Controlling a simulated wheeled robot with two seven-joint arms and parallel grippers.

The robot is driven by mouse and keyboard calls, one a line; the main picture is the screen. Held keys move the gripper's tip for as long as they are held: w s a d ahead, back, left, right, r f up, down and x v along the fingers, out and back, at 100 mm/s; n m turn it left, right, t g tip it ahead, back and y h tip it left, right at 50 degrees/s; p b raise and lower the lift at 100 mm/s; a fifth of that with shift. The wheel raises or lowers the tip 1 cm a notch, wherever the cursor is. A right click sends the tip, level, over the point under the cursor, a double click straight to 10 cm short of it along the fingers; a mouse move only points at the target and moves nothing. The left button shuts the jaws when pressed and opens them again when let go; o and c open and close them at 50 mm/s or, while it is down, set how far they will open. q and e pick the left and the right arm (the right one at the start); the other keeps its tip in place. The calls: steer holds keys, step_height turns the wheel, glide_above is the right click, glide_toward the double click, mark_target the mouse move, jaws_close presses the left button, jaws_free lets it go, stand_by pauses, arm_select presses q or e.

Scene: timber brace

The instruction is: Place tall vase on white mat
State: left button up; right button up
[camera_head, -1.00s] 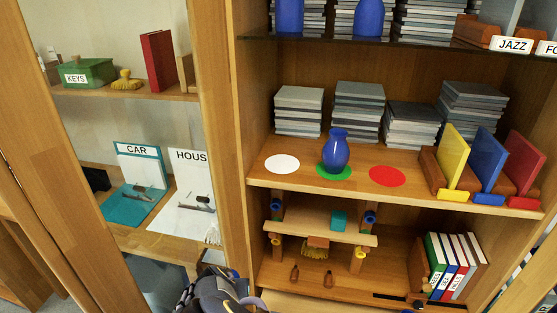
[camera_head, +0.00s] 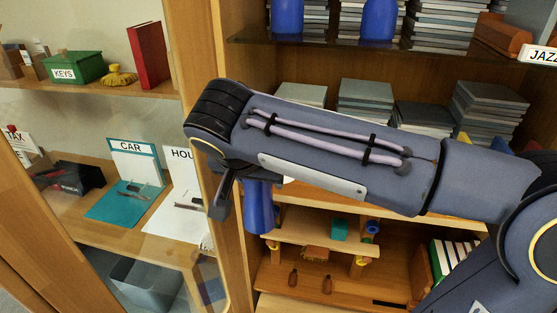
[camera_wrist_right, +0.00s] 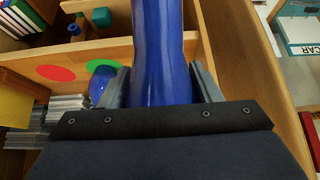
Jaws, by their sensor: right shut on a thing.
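A tall blue vase (camera_wrist_right: 158,45) stands between the two fingers of my right gripper (camera_wrist_right: 160,86), which is shut on it. In the head view the vase (camera_head: 259,207) hangs below my right wrist, in front of the shelf unit's left post. A second, rounder blue vase (camera_wrist_right: 101,86) stands on the green mat (camera_wrist_right: 101,64) in the wrist view; the red mat (camera_wrist_right: 56,73) is beside it. My right arm hides these mats in the head view. A white sliver under the arm may be the white mat (camera_head: 288,180); most of it is hidden. My left gripper is not in view.
Stacks of grey books (camera_head: 365,99) stand at the back of the middle shelf. A lower small shelf (camera_head: 305,226) holds a teal block (camera_head: 339,230). The wooden post (camera_head: 232,262) is close to the held vase. A left cabinet holds a green KEYS box (camera_head: 73,67).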

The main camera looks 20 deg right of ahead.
steer(key=w+d+p, duration=0.6)
steer(key=w+d, duration=0.5)
steer(key=w, duration=0.3)
steer(key=shift+f+p, duration=0.15)
steer(key=shift+p, duration=0.15)
steer(key=shift+w+a, duration=0.1)
steer(key=shift+f, duration=0.2)
steer(key=o, duration=1.2)
steer(key=shift+c, duration=0.2)
